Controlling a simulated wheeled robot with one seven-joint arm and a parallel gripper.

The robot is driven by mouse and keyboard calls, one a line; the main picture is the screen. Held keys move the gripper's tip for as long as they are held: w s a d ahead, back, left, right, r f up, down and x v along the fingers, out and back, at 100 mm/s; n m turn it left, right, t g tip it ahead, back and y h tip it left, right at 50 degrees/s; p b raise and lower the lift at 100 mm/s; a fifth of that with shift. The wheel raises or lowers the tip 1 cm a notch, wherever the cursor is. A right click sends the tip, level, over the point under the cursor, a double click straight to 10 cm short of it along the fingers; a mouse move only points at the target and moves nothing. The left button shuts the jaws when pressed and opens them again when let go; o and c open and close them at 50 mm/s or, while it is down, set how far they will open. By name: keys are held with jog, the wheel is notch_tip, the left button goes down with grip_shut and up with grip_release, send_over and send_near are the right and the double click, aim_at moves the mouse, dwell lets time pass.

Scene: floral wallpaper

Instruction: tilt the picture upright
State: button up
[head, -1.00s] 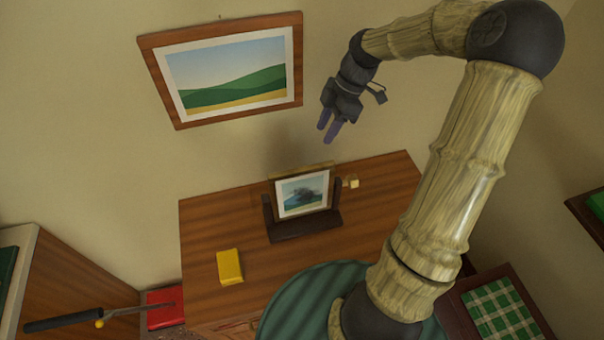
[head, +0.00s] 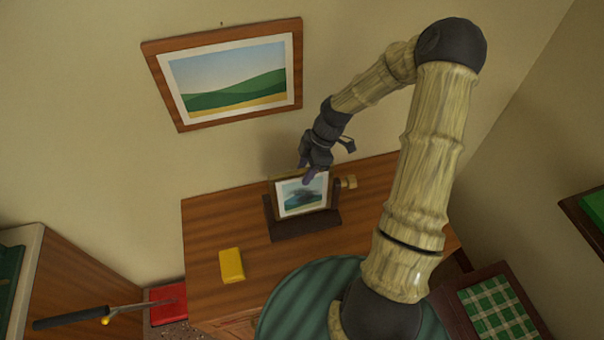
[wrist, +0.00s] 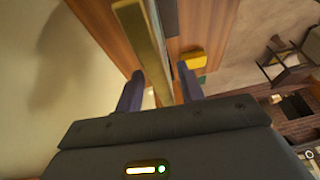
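A small landscape picture (head: 302,196) in a gold frame sits in a dark wooden stand (head: 305,225) on the cabinet, with a pale knob (head: 349,182) at its right side. The picture appears to lean back toward the wall. My gripper (head: 307,179) is at the frame's top edge. In the wrist view my gripper (wrist: 160,75) is open, its two dark fingers on either side of the gold frame (wrist: 150,50). A gap shows between the left finger and the frame; whether the right finger touches the picture's face I cannot tell.
A larger framed picture (head: 233,77) hangs on the wall behind. A yellow block (head: 231,265) lies left of the stand on the wooden cabinet top (head: 215,215). A green round seat (head: 300,290) stands in front. A black-handled tool (head: 80,316) is at the lower left.

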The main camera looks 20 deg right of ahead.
aim_at(302, 193)
jog(key=shift+x, duration=1.5)
grip_shut()
